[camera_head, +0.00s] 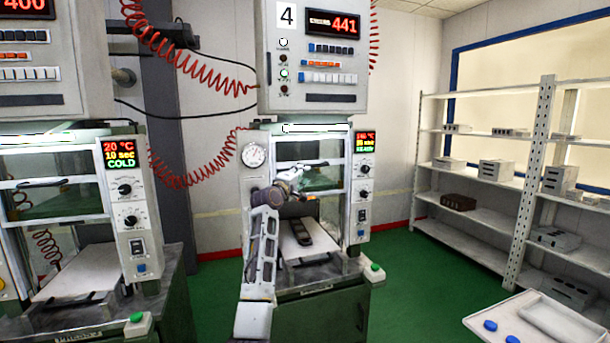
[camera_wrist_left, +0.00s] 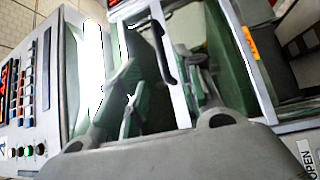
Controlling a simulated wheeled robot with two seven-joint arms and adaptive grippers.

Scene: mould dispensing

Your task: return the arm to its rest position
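My left arm (camera_head: 262,240) rises from the bottom of the head view in front of press number 4. My left gripper (camera_head: 302,182) is at the press's glass door, above its white platform. In the left wrist view the fingers of the left gripper (camera_wrist_left: 165,90) stand apart with nothing seen held between them, and the press door with its black handle (camera_wrist_left: 162,52) shows behind. Whether the fingers touch the door or handle I cannot tell. My right arm and gripper are not in view.
Press number 4 (camera_head: 252,200) stands close around the gripper, with a dark elongated part (camera_head: 301,232) on its platform. Another press (camera_head: 130,200) is at left. Shelves (camera_head: 480,180) with grey blocks and a white tray (camera_head: 490,312) with blue discs are at right. Green floor between is clear.

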